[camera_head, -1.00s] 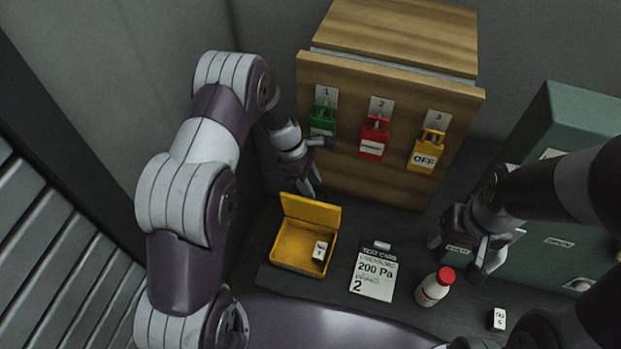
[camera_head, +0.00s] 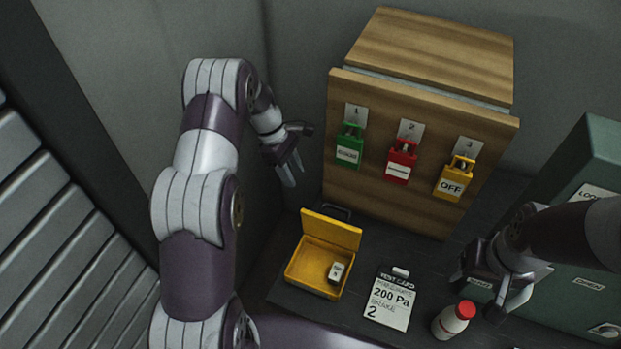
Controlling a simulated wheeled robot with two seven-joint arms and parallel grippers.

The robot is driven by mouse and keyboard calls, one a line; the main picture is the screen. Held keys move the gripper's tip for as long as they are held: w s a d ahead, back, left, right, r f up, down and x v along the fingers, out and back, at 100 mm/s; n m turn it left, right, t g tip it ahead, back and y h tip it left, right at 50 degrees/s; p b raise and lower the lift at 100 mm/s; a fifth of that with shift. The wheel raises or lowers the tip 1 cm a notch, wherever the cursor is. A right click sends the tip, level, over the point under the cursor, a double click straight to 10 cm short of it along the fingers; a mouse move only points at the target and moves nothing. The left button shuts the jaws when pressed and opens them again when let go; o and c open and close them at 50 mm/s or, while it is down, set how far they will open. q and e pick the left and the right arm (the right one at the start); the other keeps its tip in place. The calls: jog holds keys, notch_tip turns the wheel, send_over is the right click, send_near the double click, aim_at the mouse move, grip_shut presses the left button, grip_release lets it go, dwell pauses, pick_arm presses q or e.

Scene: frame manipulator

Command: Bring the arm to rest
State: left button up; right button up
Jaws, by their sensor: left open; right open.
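My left gripper (camera_head: 290,168) is open and empty. It hangs in the air to the left of the wooden cabinet (camera_head: 345,192), above and behind the yellow box. My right gripper (camera_head: 508,300) is open in front of the green cabinet (camera_head: 590,160), just right of the white bottle with a red cap (camera_head: 453,320). Its fingers are dark and partly hard to make out, and I see nothing held in them.
Green (camera_head: 349,146), red (camera_head: 401,161) and yellow (camera_head: 454,180) padlocks hang on the wooden cabinet. Dark tabletop is clear between box and cabinet.

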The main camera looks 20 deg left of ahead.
pick_arm(q)
jog(key=shift+a, duration=0.6)
pick_arm(e)
jog(key=shift+s+r, duration=0.1)
jog(key=shift+r, duration=0.5)
pick_arm(q)
jog(key=shift+w, duration=0.1)
